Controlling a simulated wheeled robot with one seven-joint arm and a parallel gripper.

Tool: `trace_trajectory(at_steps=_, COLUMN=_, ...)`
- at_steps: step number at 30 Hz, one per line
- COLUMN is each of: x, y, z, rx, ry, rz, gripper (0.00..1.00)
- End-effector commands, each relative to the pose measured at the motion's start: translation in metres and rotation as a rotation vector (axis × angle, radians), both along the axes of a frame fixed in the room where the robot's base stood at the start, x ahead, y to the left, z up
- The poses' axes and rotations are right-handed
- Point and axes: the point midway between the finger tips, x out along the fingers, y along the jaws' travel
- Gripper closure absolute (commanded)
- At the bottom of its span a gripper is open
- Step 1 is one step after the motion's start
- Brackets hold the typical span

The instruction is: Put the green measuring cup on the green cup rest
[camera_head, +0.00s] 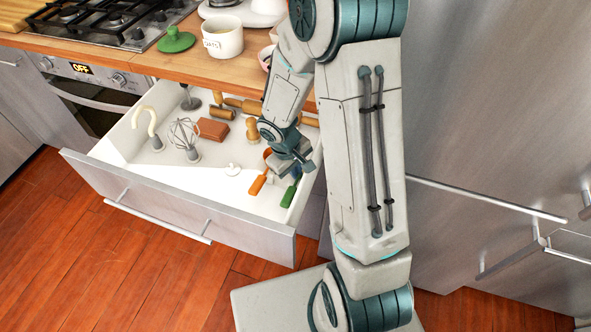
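The green measuring cup (289,195) lies in the open drawer at its right end. Its green handle points toward the drawer front, and its bowl end is hidden by my gripper. My gripper (299,168) is inside the drawer area, over or at the far end of the green handle. Its fingers are small and dark here, so I cannot tell whether they are open or touching the cup. The green cup rest (176,41) looks like a round green piece with a raised middle, on the wooden counter beside the stove.
The open drawer (150,190) also holds an orange-handled utensil (258,184) close left of the green one, a whisk (184,134), a brown block (212,129) and wooden tools. A white pot (222,38) stands right of the cup rest. The stove (105,20) is to its left.

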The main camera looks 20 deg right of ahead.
Motion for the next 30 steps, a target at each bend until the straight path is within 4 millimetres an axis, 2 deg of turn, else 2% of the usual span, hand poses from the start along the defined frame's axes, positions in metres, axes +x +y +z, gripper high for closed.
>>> trace_trajectory(at_steps=3, x=0.000, y=0.000, z=-0.002, rx=0.000, ry=0.000, rz=0.000, gripper=1.00)
trace_trajectory(at_steps=5, x=0.000, y=0.000, z=-0.002, rx=0.000, ry=0.000, rz=0.000, gripper=0.85)
trace_trajectory(at_steps=6, x=0.000, y=0.000, z=-0.002, rx=0.000, ry=0.000, rz=0.000, gripper=0.74)
trace_trajectory(at_steps=7, x=0.000, y=0.000, z=-0.002, rx=0.000, ry=0.000, rz=0.000, gripper=0.70)
trace_trajectory(at_steps=20, x=0.000, y=0.002, z=0.002, rx=0.002, ry=-0.001, rz=0.001, gripper=0.70)
trace_trajectory(at_steps=23, x=0.000, y=0.004, z=0.015, rx=0.001, ry=-0.005, rz=0.002, gripper=0.70)
trace_trajectory(at_steps=30, x=-0.001, y=0.014, z=0.068, rx=0.000, ry=-0.007, rz=-0.001, gripper=0.70)
